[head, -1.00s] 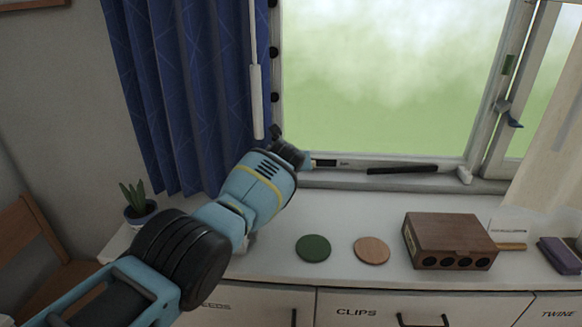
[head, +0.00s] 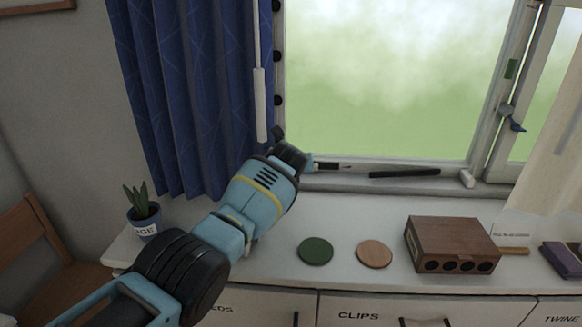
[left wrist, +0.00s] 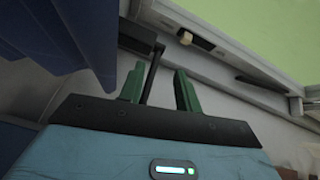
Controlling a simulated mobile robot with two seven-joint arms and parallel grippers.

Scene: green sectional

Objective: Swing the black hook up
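The black hook (left wrist: 152,78) shows in the left wrist view as a dark block with a thin bent rod. The rod hangs down between the two green fingers of my left gripper (left wrist: 160,76). The fingers are apart, and the rod lies closer to the left finger; I cannot tell whether it touches. In the head view my left gripper (head: 292,158) is at the lower left corner of the window, and its fingers are hidden. A small dark part, likely the hook (head: 277,132), shows just above it. My right gripper is not in view.
A blue curtain (head: 195,90) hangs close left of the gripper, with a white rod (head: 260,105) beside it. A black bar (head: 405,173) lies along the window sill. Below, the counter holds a potted plant (head: 143,212), green and tan discs, and a wooden box (head: 452,244).

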